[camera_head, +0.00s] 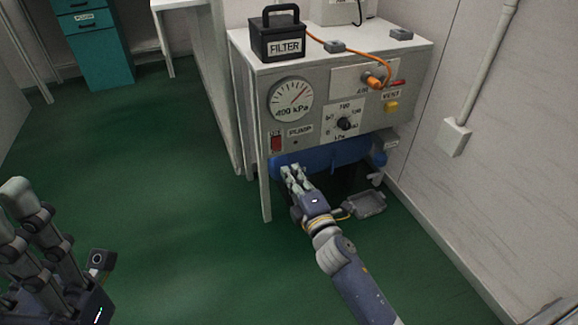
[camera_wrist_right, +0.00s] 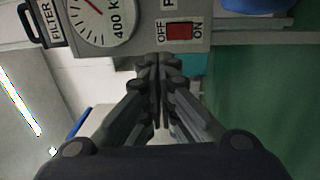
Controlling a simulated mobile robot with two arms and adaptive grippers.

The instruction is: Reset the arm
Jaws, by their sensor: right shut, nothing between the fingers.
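My right arm reaches in from the bottom of the head view. Its gripper (camera_head: 289,172) is in front of the lower edge of the pump panel (camera_head: 312,122), below the PUMP label. In the right wrist view the fingers (camera_wrist_right: 158,62) are together and hold nothing. The red OFF/ON switch (camera_wrist_right: 180,31) lies just beyond the fingertips there, and it also shows in the head view (camera_head: 276,143). I cannot tell whether the fingertips touch the panel. My left gripper (camera_head: 28,205) is at the lower left of the head view, its fingers apart and nothing between them.
The panel carries a gauge (camera_head: 291,99), a black knob (camera_head: 344,124), an orange plug (camera_head: 373,82) and a yellow VENT button (camera_head: 391,106). A black FILTER box (camera_head: 278,38) stands on top. A blue tank (camera_head: 335,154) is underneath. The green floor (camera_head: 170,190) to the left is clear.

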